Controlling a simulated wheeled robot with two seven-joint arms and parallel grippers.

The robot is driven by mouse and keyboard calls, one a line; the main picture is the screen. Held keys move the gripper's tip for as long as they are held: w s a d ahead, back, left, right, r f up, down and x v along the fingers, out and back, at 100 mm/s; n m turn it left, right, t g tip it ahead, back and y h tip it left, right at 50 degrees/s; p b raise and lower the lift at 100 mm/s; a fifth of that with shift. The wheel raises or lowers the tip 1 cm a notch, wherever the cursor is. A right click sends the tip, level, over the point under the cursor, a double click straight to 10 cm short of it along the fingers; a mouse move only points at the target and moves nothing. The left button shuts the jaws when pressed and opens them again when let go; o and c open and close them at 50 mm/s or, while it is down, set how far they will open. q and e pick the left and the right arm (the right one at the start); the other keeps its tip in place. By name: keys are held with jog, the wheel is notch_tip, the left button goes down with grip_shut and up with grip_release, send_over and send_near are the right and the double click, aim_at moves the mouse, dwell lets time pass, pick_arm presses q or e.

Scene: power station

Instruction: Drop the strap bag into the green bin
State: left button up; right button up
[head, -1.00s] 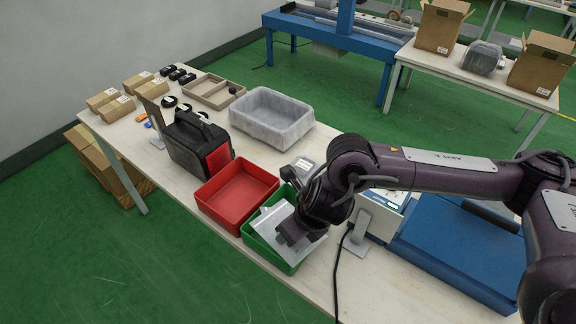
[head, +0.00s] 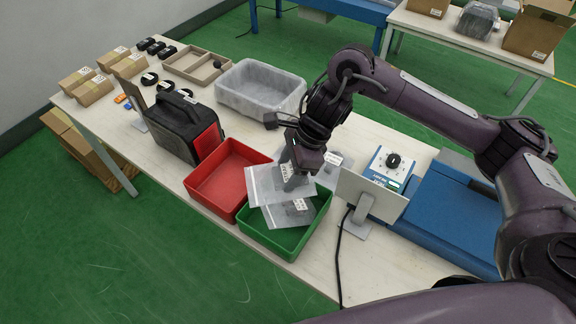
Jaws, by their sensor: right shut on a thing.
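My right gripper (head: 291,180) is above the back edge of the green bin (head: 277,246), pointing down. It is shut on a clear strap bag (head: 264,186) with a white label, which hangs over the bin's back left part and slightly over the red bin's edge. A second clear bag (head: 284,215) with a label lies in the green bin, partly under the held bag. The gripper and the held bag hide the bin's back rim. My left gripper is not in view.
A red bin (head: 222,180) stands directly left of the green one. A tilted grey panel on a stand (head: 368,196) and a blue-white device with a black knob (head: 387,171) are on the right. A grey lined tray (head: 262,88) stands behind.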

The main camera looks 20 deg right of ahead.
notch_tip(320, 180, down, 4)
jog(key=shift+w+r+b, duration=0.1)
jog(key=shift+r+b, duration=0.05)
jog(key=shift+b, duration=0.9)
jog(key=o, duration=1.1)
jog(key=shift+r, duration=0.1)
jog(key=v, duration=0.7)
jog(key=shift+d+r+p, duration=0.15)
jog(key=shift+r+p, duration=0.2)
jog(key=shift+p, duration=0.05)
